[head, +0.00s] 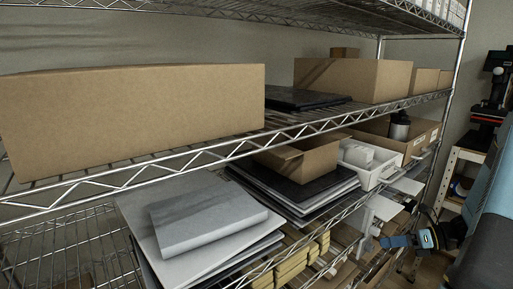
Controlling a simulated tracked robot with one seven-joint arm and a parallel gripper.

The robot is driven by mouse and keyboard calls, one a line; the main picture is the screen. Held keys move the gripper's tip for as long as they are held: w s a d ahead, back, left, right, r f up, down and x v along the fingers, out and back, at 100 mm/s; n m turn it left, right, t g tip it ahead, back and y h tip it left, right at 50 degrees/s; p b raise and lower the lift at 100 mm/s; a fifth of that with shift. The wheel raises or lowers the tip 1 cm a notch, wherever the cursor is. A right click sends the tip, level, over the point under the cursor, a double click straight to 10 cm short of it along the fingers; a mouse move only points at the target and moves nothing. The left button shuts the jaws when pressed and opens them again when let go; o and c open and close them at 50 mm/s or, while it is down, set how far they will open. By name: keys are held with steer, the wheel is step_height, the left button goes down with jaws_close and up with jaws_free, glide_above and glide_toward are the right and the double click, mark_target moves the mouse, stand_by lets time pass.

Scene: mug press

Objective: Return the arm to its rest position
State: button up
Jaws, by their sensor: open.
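My gripper (388,242) shows small at the lower right, in front of the right end of the shelving. It is open and I see nothing held in it; its fingertips are small and hard to make out. Part of my light blue arm (490,195) fills the right edge of the view. The mug press (490,105), black with a red part, stands in the background at the upper right, partly cut off by the frame.
A wire shelf rack (200,165) fills most of the view. A long cardboard box (135,112) and another box (355,80) stand on its middle shelf. Grey panels (205,220), an open carton (300,158) and a white bin (365,165) lie below. A wooden bench (455,170) stands behind.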

steer(key=s+a+r+n+g+h, duration=0.3)
steer(key=a+r+n+h, duration=0.1)
steer(key=a+r+n, duration=0.3)
steer(key=s+a+r+n+g+h, duration=0.25)
steer(key=a+r+n, duration=0.25)
steer(key=r+n, duration=0.3)
steer(key=s+a+r+n+t+h, duration=0.4)
steer(key=s+r+n, duration=0.6)
steer(key=n, duration=0.5)
steer(key=shift+s+a+r+t+h, duration=0.25)
steer(key=shift+r+t+h, duration=0.35)
steer(key=shift+t+h, duration=0.6)
steer(key=shift+d, duration=0.1)
